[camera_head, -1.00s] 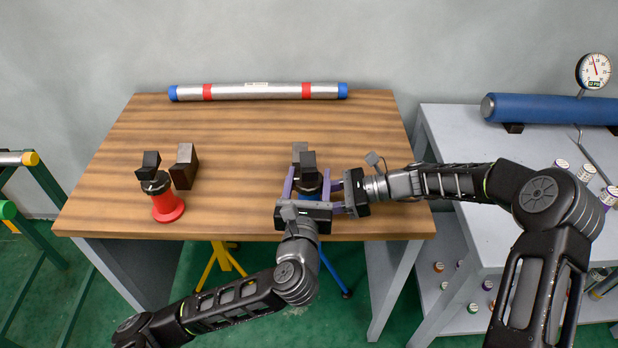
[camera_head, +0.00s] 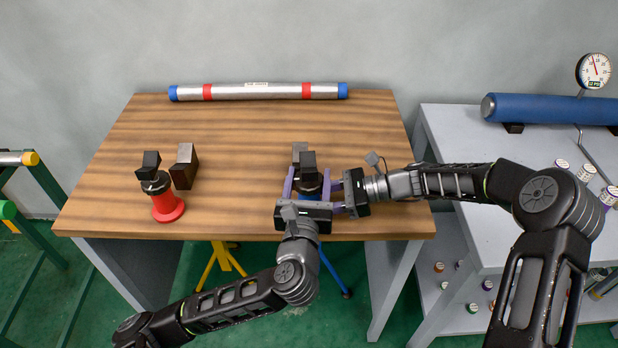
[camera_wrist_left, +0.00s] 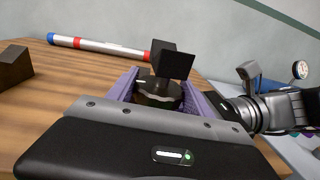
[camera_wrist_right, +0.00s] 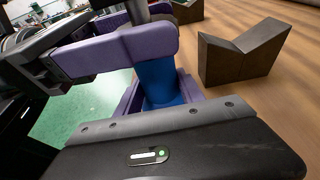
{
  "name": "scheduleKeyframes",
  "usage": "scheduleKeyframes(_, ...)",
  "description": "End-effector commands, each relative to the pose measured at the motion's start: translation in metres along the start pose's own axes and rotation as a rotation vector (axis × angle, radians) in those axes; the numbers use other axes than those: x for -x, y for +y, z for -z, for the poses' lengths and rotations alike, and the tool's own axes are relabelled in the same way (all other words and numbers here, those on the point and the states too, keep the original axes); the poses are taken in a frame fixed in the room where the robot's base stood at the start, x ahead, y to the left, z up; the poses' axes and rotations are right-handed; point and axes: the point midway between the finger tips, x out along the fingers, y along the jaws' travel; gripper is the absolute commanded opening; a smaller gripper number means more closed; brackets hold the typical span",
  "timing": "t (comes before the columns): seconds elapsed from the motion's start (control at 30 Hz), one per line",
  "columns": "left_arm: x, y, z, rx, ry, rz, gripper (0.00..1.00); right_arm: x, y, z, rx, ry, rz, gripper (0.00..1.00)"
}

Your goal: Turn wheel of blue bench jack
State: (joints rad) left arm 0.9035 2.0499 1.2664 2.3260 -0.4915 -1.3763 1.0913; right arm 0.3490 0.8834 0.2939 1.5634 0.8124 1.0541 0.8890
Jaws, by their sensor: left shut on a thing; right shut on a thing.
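The blue bench jack (camera_wrist_right: 162,82) stands upright near the table's front edge. It has a dark wheel (camera_wrist_left: 158,93) and a black head (camera_wrist_left: 173,60) on top. My left gripper (camera_head: 308,179) reaches in from the front, its purple fingers on either side of the wheel and shut on it. My right gripper (camera_head: 332,197) comes in from the right, below the left one. In the right wrist view its purple fingers are closed around the blue body. In the head view the grippers hide most of the jack's body.
A red jack (camera_head: 167,205) stands at the table's left, with a dark block (camera_head: 185,166) beside it. A V-notched block (camera_wrist_right: 238,55) sits behind the blue jack. A silver pipe (camera_head: 257,91) lies along the back. The table middle (camera_head: 240,140) is clear.

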Motion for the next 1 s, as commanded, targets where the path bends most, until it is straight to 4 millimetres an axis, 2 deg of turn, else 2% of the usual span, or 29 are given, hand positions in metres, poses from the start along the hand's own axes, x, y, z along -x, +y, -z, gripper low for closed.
scheduleKeyframes(0.03,-0.0025,0.0065,0.0028,-0.005,0.006,-0.019,0.19,0.0016,0.0004,0.0023,-0.001,0.003,0.0,0.23)
scheduleKeyframes(0.73,-0.0025,0.0067,0.0025,-0.005,0.005,-0.02,0.19,0.0018,0.0004,0.0031,-0.002,0.004,0.001,0.23)
scheduleKeyframes(0.77,-0.0024,0.0068,0.0024,-0.005,0.005,-0.02,0.62,0.0018,0.0004,0.0032,-0.002,0.004,0.001,0.23)
scheduleKeyframes(1.0,-0.0014,0.0041,0.0016,-0.003,0.003,-0.012,0.81,0.0012,0.0004,0.0031,-0.002,0.005,0.001,0.23)
